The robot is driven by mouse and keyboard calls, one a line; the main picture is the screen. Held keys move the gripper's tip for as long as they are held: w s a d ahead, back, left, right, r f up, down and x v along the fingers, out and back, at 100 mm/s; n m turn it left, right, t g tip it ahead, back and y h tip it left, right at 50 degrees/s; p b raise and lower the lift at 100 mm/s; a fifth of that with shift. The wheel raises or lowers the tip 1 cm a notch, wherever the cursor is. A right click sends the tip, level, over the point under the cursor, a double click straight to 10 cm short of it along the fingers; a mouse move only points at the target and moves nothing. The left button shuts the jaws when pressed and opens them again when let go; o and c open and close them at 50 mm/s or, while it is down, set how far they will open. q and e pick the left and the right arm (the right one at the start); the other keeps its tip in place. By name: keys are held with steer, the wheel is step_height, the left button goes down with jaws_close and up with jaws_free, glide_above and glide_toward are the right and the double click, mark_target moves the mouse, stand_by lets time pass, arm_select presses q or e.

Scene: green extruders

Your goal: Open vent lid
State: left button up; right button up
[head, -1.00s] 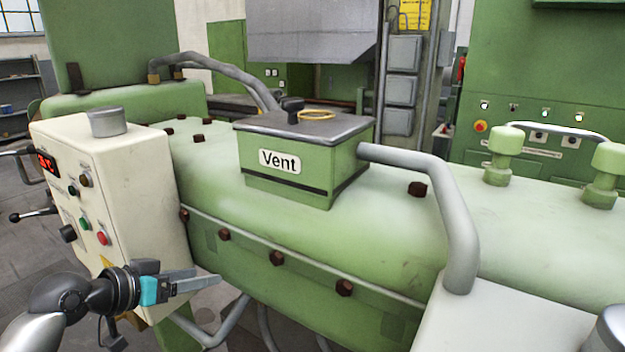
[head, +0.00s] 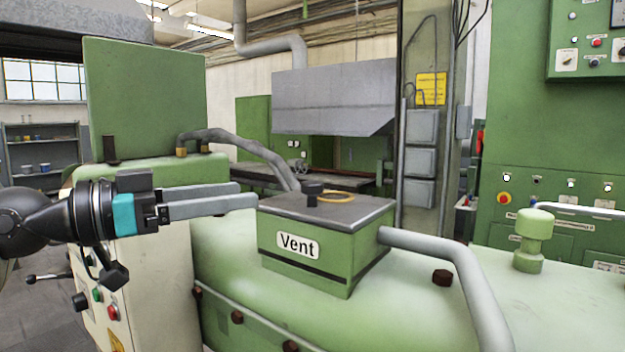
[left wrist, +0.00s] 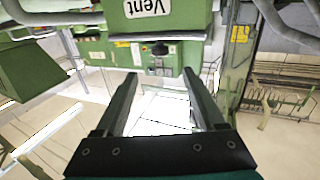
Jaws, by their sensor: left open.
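The vent is a green box (head: 310,258) with a white "Vent" label, on top of the light green machine body. My right gripper is not in view.
A grey hose (head: 240,142) runs behind the lid. A grey pipe (head: 440,245) leaves the box's right side. A cream control box (head: 155,285) stands below my left gripper. Brown bolts (head: 442,277) and a green valve knob (head: 534,223) stick up from the machine.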

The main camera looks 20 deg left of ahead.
mark_target(303, 184)
arm_select(q)
steer(key=p+x, duration=0.6)
steer(key=x, duration=0.5)
steer(key=shift+w+d+r, duration=0.1)
steer(key=shift+w+d, duration=0.1)
steer(key=shift+d, duration=0.05)
steer(key=shift+w+d, duration=0.4)
jaws_close()
stand_by(1.1)
